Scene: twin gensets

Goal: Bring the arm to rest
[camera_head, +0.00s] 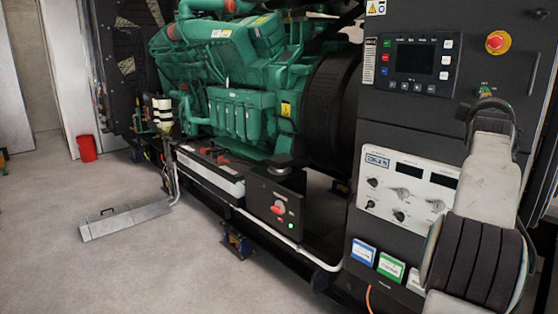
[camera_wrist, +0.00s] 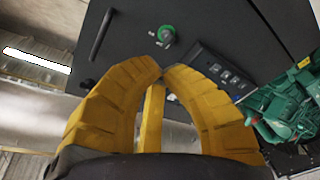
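My arm (camera_head: 475,262) stands folded at the right of the head view, in front of the dark control cabinet (camera_head: 408,122). Its pale upper link covers part of the panel. My gripper (camera_wrist: 162,70) shows in the wrist view as two curved yellow fingers with the tips together. Nothing is visible between the tips. A green switch (camera_wrist: 166,34) on the dark cabinet face lies beyond the tips, apart from them. It also shows in the head view (camera_head: 485,90), just above the arm. The gripper itself is hidden in the head view.
A red emergency stop (camera_head: 497,42) and a screen panel (camera_head: 415,58) are on the cabinet near the arm. The green engine (camera_head: 235,90) fills the middle. A grey metal tray (camera_head: 125,220) and red bucket (camera_head: 86,148) are at left. The left floor is mostly clear.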

